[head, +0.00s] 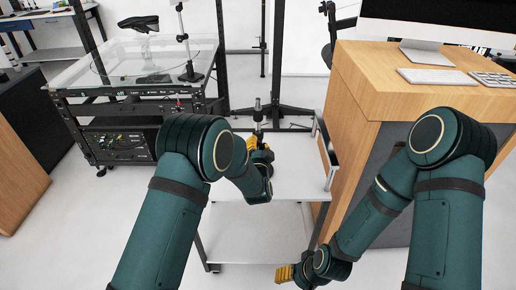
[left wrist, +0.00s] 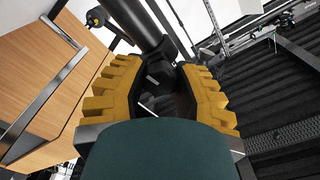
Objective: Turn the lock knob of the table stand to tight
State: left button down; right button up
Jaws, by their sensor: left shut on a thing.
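The table stand (head: 258,111) is a slim upright post with dark and silver parts on the white cart, at its far side. My left gripper (head: 259,152) is at its lower part and hides much of it. In the left wrist view its yellow fingers close from both sides around a black part of the stand (left wrist: 160,75). A thick black post (left wrist: 137,18) runs on beyond them. A small round black knob (left wrist: 97,16) sticks out beside the post. I cannot tell which one is the lock knob or how tight it is. My right gripper (head: 285,273) hangs low at the cart's front, apart from the stand; its opening is unclear.
The white cart (head: 300,180) has bare top space right of my left gripper and a raised side rail (head: 325,150). A wooden desk (head: 365,85) stands close at right. A black-framed glass-top turntable rig (head: 130,60) stands at left.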

pick_arm(q)
jog(key=shift+m+b, duration=0.3)
jog(key=shift+m, duration=0.8)
jog(key=c, duration=0.6)
grip_release()
jog(key=s, duration=1.2)
